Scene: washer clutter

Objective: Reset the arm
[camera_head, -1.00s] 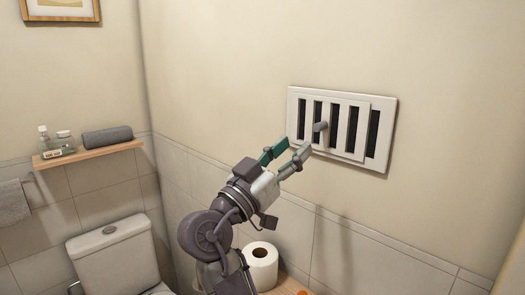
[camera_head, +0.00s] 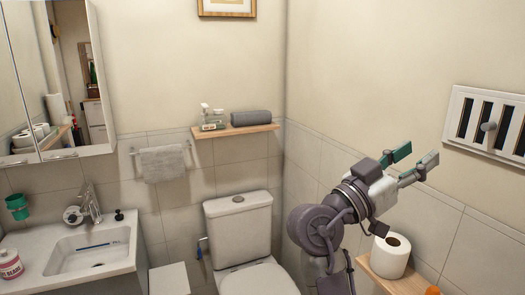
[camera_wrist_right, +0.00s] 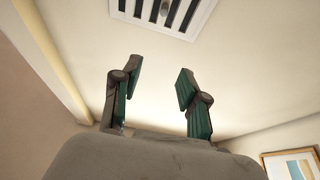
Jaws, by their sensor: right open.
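My right gripper (camera_head: 412,163) is raised in front of the right wall in the head view, left of and a little below the white wall vent (camera_head: 490,124). The vent has dark vertical slots and a round grey knob (camera_head: 487,127). The gripper's green-padded fingers are spread apart with nothing between them. In the right wrist view the open fingers (camera_wrist_right: 157,88) point toward the vent (camera_wrist_right: 170,14), which is cut off by the top edge, with clear space between. My left gripper is not in view.
A toilet paper roll (camera_head: 391,256) stands on a wooden ledge (camera_head: 398,283) below my right arm. A toilet (camera_head: 238,232), a shelf (camera_head: 236,131) with bottles and a rolled grey towel, a hanging towel (camera_head: 162,163), and a sink (camera_head: 92,252) are to the left.

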